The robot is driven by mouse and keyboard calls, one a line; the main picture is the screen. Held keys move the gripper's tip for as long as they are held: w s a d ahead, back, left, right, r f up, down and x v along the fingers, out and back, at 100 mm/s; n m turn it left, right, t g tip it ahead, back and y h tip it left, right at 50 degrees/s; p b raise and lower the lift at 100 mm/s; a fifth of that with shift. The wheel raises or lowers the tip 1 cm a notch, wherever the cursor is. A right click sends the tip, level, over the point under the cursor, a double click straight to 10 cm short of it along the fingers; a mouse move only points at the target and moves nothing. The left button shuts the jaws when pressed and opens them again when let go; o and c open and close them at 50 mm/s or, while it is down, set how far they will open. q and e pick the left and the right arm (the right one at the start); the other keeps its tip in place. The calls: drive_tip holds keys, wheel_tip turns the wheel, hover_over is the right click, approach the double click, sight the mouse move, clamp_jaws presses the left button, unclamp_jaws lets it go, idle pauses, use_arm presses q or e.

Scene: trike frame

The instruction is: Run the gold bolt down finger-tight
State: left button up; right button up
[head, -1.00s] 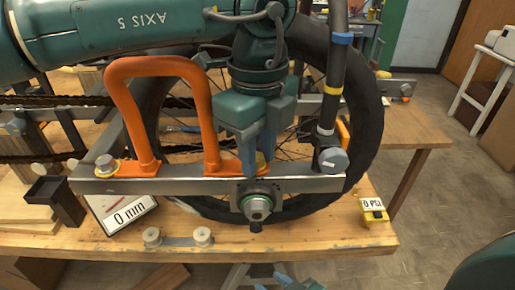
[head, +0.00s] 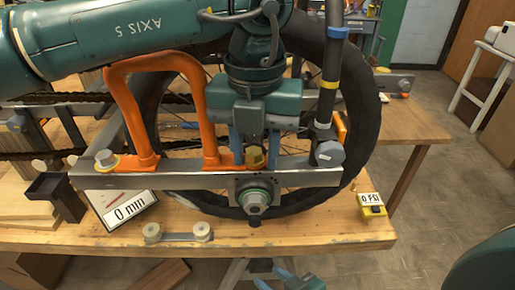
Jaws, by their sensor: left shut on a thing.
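The gold bolt (head: 256,157) has a hex head and stands at the right foot of the orange bracket (head: 205,118), on the steel bar (head: 190,179). My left gripper (head: 256,152) comes down from above, with one blue finger on each side of the bolt head, and is shut on it. The bolt's shank and the exact contact faces are hidden. My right gripper (head: 274,280) is low at the bottom edge, in front of the bench; its blue fingers are apart and empty.
A silver bolt (head: 105,158) sits at the bracket's left foot. The wheel (head: 365,110) is behind.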

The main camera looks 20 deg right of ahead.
use_arm(q)
drive_tip(key=o, duration=0.4)
drive_tip(key=shift+w+r, duration=0.1)
drive_tip(key=shift+w, duration=0.35)
